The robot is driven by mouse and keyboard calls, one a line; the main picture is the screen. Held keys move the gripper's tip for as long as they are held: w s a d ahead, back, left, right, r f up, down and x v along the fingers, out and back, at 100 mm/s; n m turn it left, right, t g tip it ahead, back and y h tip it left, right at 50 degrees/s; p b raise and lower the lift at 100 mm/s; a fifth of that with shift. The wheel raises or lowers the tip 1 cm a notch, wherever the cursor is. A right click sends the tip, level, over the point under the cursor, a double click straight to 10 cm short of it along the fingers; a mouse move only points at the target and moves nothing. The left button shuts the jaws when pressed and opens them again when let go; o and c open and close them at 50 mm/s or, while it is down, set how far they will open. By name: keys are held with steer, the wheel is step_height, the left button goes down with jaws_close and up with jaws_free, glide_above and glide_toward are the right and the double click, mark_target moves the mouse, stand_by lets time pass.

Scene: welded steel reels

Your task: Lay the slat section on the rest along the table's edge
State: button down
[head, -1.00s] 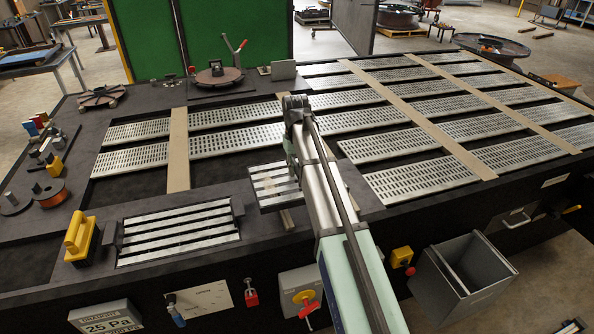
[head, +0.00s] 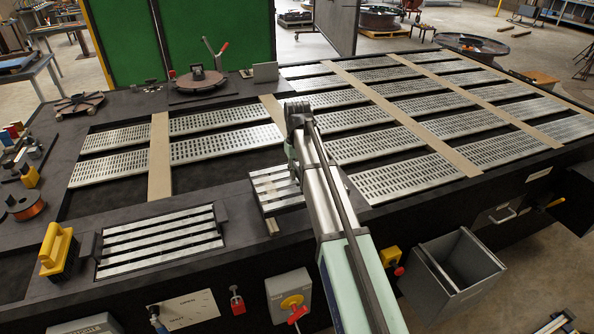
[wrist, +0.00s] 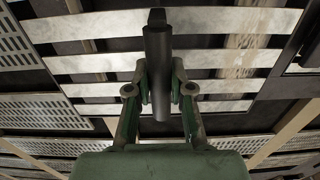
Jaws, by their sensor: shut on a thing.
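The slat section (head: 268,192), bright metal strips in a dark frame, is at the table's front, left of my arm. My gripper (wrist: 159,90) is shut on a dark upright bar (wrist: 158,60) between its green fingers, with the slats (wrist: 90,64) behind it in the wrist view. In the head view my arm hides the section's right end and the fingers. A second slatted panel (head: 160,243) lies at the front edge to the left, in dark end brackets. A short pale strip (head: 272,227) shows below the held section; I cannot tell whether they touch.
The dark table (head: 215,190) carries perforated metal panels (head: 225,143) and beige strips (head: 160,155). A yellow-handled block (head: 58,250) stands at the left front. A grey open bin (head: 455,275) and a switch box (head: 289,293) are in front of the table.

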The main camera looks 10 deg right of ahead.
mark_target(297, 180)
steer(key=shift+f+b, duration=1.15)
steer(key=shift+f, duration=0.9)
steer(key=shift+f, duration=0.55)
steer(key=c, duration=1)
jaws_free()
steer(key=shift+o, duration=0.2)
steer(key=shift+f, duration=0.1)
steer(key=shift+r+p, duration=2)
steer(key=shift+r, duration=1.6)
